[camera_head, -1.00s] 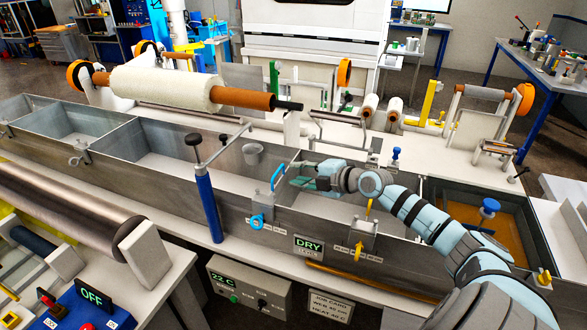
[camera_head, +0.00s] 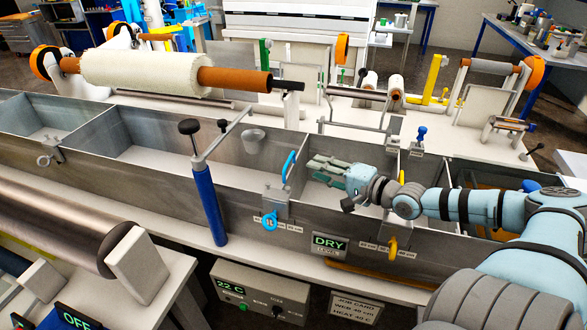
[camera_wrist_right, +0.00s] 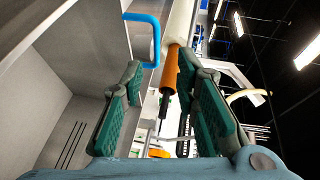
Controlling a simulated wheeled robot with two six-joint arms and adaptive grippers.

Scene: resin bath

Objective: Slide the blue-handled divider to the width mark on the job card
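The blue-handled divider (camera_head: 289,167) stands across the steel bath, its blue handle upright above the wall and a blue knob (camera_head: 269,221) on the front clamp. My right gripper (camera_head: 316,170) is just right of the handle, inside the bath opening, with fingers apart and nothing between them. In the right wrist view the handle (camera_wrist_right: 154,38) lies beyond the left finger, outside the open fingers (camera_wrist_right: 163,105). The job card (camera_head: 355,307) below the bath appears to read WEB 40 cm and HEAT 40 C. My left gripper is out of view.
A yellow-knobbed clamp (camera_head: 393,246) sits to the right on the front wall, under my right arm. A blue post with a black knob (camera_head: 207,195) stands left of the divider. A white roll (camera_head: 140,73) lies above the back edge. The DRY sign (camera_head: 329,244) hangs in front.

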